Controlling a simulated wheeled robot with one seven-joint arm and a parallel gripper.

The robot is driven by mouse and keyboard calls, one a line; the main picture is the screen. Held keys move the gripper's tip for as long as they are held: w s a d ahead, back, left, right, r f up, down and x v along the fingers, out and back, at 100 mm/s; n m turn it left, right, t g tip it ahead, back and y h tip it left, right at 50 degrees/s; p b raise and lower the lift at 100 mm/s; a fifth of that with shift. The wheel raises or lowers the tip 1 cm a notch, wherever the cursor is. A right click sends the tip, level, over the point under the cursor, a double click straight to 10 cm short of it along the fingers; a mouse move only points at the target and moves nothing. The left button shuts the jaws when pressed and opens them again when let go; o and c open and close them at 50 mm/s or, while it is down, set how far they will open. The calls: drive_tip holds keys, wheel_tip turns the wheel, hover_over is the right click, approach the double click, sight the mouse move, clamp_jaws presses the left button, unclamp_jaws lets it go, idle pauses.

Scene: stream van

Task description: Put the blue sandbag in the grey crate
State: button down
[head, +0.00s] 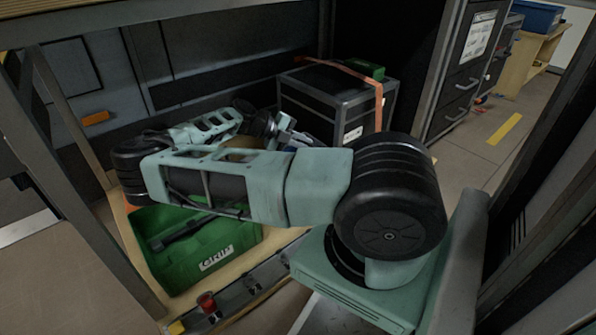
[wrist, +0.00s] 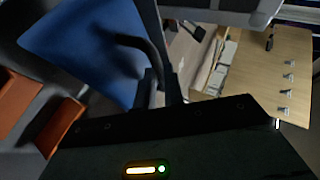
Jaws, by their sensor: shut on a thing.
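The blue sandbag (wrist: 80,45) fills the upper left of the wrist view, with a dark strap handle at its right side. My gripper (wrist: 162,88) is shut on this handle, and the bag hangs from it. In the head view my gripper (head: 290,132) is small and partly hidden behind my own arm, with only a bit of blue showing beside it. I cannot pick out the grey crate for certain in either view.
A green crate (head: 178,282) with dark tools stands on a wooden surface below my arm. A black case (head: 310,86) with an orange strap stands behind my gripper. Orange pieces (wrist: 62,124) lie left in the wrist view; a wooden surface (wrist: 262,75) is at right.

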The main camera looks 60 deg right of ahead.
wheel_tip(320, 180, down, 7)
drive_tip(key=b, duration=0.4)
drive_tip(key=c, duration=1.5)
unclamp_jaws()
drive_tip(key=shift+w+a+r, duration=0.25)
drive_tip(key=shift+w+r, duration=0.1)
drive_tip(key=p+v, duration=0.6)
drive_tip(key=v, duration=0.5)
drive_tip(key=shift+f, duration=0.15)
